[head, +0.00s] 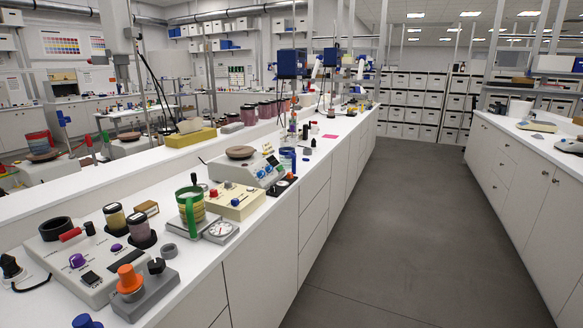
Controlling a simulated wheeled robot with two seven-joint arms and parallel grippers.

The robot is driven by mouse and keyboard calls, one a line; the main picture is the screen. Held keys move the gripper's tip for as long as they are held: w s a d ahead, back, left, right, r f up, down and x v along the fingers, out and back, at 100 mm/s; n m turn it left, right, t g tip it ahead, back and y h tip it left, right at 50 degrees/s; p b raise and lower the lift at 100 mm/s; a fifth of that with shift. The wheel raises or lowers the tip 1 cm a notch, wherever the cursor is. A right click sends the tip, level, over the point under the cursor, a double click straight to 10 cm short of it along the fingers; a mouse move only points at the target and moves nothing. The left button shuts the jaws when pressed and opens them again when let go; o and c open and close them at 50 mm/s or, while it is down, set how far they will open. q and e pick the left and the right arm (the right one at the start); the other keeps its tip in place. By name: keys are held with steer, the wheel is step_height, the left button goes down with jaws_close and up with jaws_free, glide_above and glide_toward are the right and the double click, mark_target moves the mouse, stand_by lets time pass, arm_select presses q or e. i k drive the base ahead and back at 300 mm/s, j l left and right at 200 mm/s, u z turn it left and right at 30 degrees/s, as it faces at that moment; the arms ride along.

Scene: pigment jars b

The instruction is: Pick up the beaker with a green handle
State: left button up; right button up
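Neither of my grippers shows in the head view, and nothing is holding the beaker.
Left of the beaker are dark-lidded jars (140,229) and a white instrument (82,262). A grey block with an orange knob (130,282) stands in front. A hotplate-like device (241,165) sits farther back. The grey aisle floor (402,230) at right is clear.

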mark_target(189, 198)
steer(key=i+l+u, duration=0.2)
steer(key=i+l, duration=0.15)
steer(key=l, duration=0.15)
steer(key=i+l+u, duration=0.4)
steer(key=l, duration=0.15)
steer(key=i+l+u, duration=0.2)
steer(key=l, duration=0.15)
steer(key=i+l+u, duration=0.2)
steer(key=l, duration=0.15)
steer(key=i+l+u, duration=0.2)
steer(key=l, duration=0.15)
steer(key=l+u, duration=0.2)
steer(key=l, duration=0.15)
steer(key=l+u, duration=0.2)
steer(key=l, duration=0.25)
steer(key=i, duration=0.05)
